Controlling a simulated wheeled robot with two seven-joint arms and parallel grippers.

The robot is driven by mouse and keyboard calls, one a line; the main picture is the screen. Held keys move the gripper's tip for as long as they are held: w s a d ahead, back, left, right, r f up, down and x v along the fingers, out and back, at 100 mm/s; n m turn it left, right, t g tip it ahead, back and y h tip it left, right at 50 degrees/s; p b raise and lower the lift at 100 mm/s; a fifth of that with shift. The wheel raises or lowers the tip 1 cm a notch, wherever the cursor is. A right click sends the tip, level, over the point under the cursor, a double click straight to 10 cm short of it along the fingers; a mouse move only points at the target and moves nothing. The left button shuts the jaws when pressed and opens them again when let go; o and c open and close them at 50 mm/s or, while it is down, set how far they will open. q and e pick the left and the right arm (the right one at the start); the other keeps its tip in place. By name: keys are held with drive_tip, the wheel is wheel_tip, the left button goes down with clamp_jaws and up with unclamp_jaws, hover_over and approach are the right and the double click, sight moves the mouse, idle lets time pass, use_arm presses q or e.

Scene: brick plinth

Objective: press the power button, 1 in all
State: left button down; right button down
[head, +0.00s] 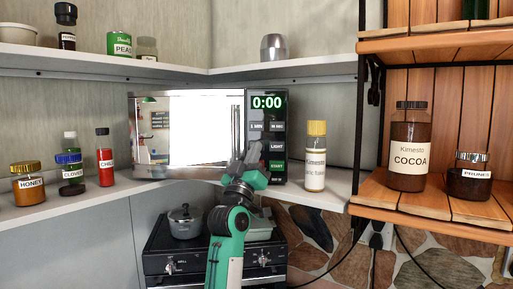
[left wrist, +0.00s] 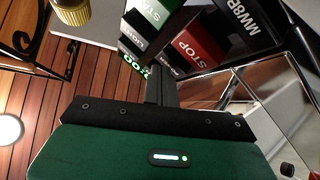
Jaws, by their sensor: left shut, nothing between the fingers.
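The microwave (head: 136,128) stands on the corner shelf, with a black keypad on its right side and a display reading 0:00 (head: 267,102). In the head view the green START button (head: 277,166) and the LIGHT button (head: 277,147) show; the keypad's lower left is hidden by my gripper. In the left wrist view a red STOP button (left wrist: 195,47) shows, and beside it a dark button, seemingly the power button (left wrist: 177,68), partly covered by the fingers. My left gripper (head: 250,153) is shut and empty, its fingertips close in front of the keypad; contact cannot be told.
A yellow-capped jar (head: 315,160) stands on the shelf right of the microwave. Honey (head: 29,184) and other jars stand at left. A stove with a pot (head: 185,222) is below. Wooden shelves with a cocoa jar (head: 408,150) are at right.

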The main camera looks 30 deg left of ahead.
use_arm(q)
drive_tip(key=shift+w+a, duration=0.15)
drive_tip(key=shift+w, duration=0.25)
drive_tip(key=shift+s, duration=0.15)
idle(0.5)
drive_tip(key=shift+s+d+f, duration=0.1)
drive_tip(key=shift+s+d, duration=0.15)
drive_tip(key=shift+s, duration=0.25)
drive_tip(key=shift+s+d, duration=0.2)
drive_tip(key=shift+s, duration=0.3)
drive_tip(key=s, duration=0.1)
drive_tip(key=s+d+p, duration=0.1)
drive_tip(key=s, duration=0.1)
drive_tip(key=s+d, duration=0.1)
drive_tip(key=shift+s, duration=0.3)
drive_tip(key=shift+f, duration=0.1)
idle(0.5)
